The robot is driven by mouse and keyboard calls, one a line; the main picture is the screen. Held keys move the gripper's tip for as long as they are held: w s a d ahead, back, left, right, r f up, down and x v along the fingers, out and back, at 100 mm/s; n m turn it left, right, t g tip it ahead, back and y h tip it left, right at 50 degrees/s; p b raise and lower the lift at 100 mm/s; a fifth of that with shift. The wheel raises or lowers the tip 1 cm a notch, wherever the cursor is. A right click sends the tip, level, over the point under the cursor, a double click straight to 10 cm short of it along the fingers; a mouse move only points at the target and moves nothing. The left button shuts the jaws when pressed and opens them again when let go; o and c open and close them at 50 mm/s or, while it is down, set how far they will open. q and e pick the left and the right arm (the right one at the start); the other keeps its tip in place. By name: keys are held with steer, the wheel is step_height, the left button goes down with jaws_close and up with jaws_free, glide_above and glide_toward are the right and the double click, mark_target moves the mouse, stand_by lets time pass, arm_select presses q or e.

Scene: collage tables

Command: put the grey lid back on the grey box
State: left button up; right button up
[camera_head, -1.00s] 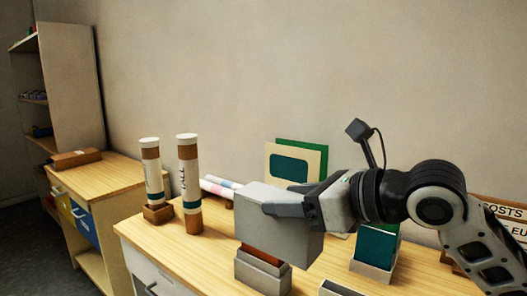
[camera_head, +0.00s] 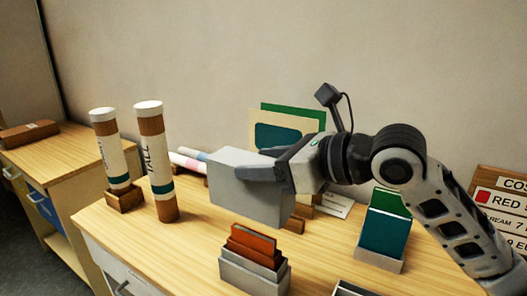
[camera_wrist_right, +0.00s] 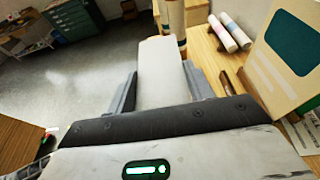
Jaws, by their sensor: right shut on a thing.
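The grey lid (camera_head: 240,192), a hollow-looking block shape, is held by my right gripper (camera_head: 256,164) above the table. In the right wrist view the lid (camera_wrist_right: 160,62) sits between the two fingers of the gripper (camera_wrist_right: 160,90). The grey box (camera_head: 250,279) stands on the table below, near the bottom edge of the head view, with orange-brown cards (camera_head: 252,240) sticking out of its top. The lid is apart from the box, higher and farther back in the picture. My left gripper is not in view.
Two tall tubes (camera_head: 155,160) stand left of the lid, one in a brown block. Rolled papers (camera_head: 188,160) and upright cream and green boards (camera_head: 288,120) are behind it. A grey holder with green cards (camera_head: 380,257) stands to the right. The table's left front is clear.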

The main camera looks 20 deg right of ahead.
arm_select(q)
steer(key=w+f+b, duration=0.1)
steer(key=b, duration=0.2)
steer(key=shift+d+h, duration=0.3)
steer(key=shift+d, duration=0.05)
arm_select(e)
step_height(320, 180, down, 4)
steer(key=shift+w+f, duration=0.1)
steer(key=shift+f, duration=0.15)
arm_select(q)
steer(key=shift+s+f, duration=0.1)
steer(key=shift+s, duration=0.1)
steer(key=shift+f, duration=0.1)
arm_select(e)
steer(key=shift+d, duration=0.1)
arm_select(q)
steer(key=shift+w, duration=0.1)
